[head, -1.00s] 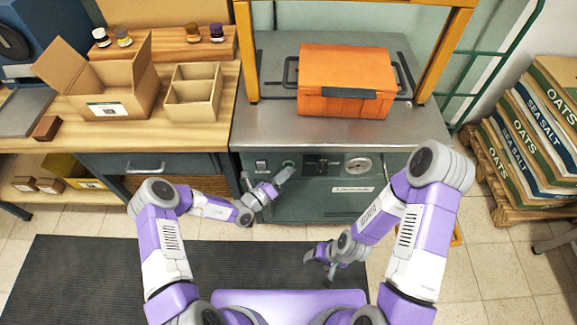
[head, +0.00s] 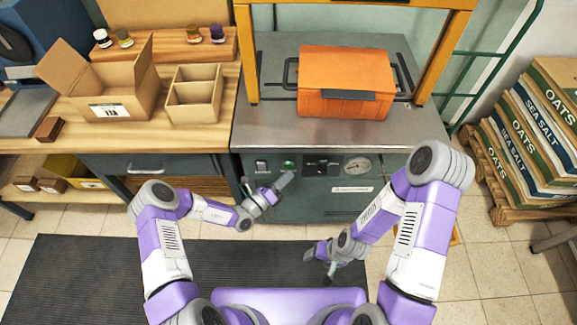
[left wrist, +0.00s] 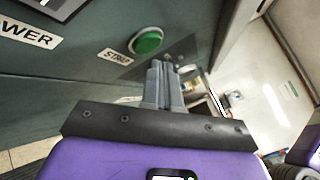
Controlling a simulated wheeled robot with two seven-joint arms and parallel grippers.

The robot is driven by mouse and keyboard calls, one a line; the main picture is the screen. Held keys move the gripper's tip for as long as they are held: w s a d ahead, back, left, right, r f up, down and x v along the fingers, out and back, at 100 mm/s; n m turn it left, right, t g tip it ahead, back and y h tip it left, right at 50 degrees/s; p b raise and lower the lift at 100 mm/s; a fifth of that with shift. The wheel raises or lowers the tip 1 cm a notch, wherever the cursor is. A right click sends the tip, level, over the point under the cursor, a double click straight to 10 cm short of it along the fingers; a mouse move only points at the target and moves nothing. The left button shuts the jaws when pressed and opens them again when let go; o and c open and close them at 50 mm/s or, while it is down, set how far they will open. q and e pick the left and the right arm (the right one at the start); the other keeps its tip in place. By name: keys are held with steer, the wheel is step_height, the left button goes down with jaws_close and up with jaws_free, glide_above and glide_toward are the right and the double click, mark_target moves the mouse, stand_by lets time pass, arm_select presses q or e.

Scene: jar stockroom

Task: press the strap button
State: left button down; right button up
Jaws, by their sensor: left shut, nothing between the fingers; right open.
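The strap button is a round green button (head: 289,164) on the dark green front panel of the machine. In the left wrist view the green button (left wrist: 148,41) sits in a metal ring, with a "STRAP" label (left wrist: 115,57) beside it. My left gripper (head: 289,175) is shut and empty, its tips just below the button in the head view. In the left wrist view its shut fingers (left wrist: 160,72) are below and right of the button, apart from it in the picture. My right gripper (head: 322,262) is open and empty, low in front of the machine.
The panel also holds a power switch (head: 262,167), a black control (head: 321,165) and a round gauge (head: 357,166). An orange box (head: 345,80) sits on the machine under a yellow frame (head: 438,60). Sacks (head: 535,125) stand on a pallet at right.

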arm_select(q)
steer(key=s+p, duration=0.2)
steer(key=s, duration=0.3)
steer(key=shift+p, duration=0.3)
stand_by(0.6)
